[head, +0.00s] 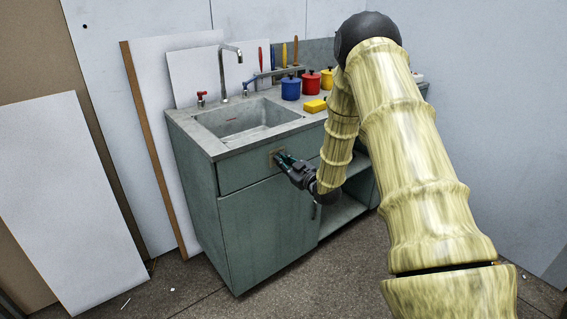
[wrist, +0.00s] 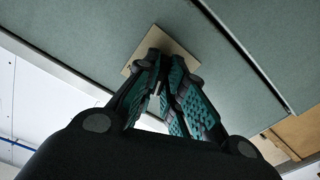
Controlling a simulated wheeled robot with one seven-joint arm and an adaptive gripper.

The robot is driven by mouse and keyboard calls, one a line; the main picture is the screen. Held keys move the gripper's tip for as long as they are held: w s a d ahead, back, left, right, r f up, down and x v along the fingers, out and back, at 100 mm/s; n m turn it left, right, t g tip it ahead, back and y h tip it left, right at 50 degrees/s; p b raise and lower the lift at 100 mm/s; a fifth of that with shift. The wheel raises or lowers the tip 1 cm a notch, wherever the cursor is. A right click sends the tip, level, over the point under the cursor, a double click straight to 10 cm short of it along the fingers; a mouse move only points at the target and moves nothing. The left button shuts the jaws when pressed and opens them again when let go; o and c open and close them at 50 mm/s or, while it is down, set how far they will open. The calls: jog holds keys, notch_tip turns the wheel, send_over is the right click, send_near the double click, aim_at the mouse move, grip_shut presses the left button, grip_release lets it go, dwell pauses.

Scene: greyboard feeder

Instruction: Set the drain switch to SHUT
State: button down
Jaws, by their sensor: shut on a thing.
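The drain switch's small tan plate (head: 273,157) sits on the green front panel just below the sink. In the wrist view the plate (wrist: 153,37) lies flat on the panel, set askew in the picture. My gripper (head: 284,162) reaches it from the right, fingertips at the plate. In the wrist view my gripper (wrist: 166,72) has its dark, teal-padded fingers drawn together over the plate, shut on the switch. The fingers hide nearly all of the switch's moving part, so its position and any lettering cannot be read.
Above are the concrete sink basin (head: 240,122), a tap (head: 223,75) and a red-handled valve (head: 201,98). Blue (head: 290,88), red (head: 311,84) and yellow pots stand right, by a yellow block (head: 315,106). A cabinet door (head: 265,232) is below. White boards (head: 70,190) lean left.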

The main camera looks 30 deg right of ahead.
jog(key=n, duration=0.4)
jog(key=shift+n+b, duration=0.3)
jog(key=shift+b, duration=0.05)
dwell(0.4)
jog(key=c, duration=1.5)
grip_release()
jog(key=s, duration=0.8)
jog(key=s+d, duration=0.1)
jog(key=s, duration=0.3)
jog(key=shift+f, duration=0.1)
jog(key=shift+w, duration=0.1)
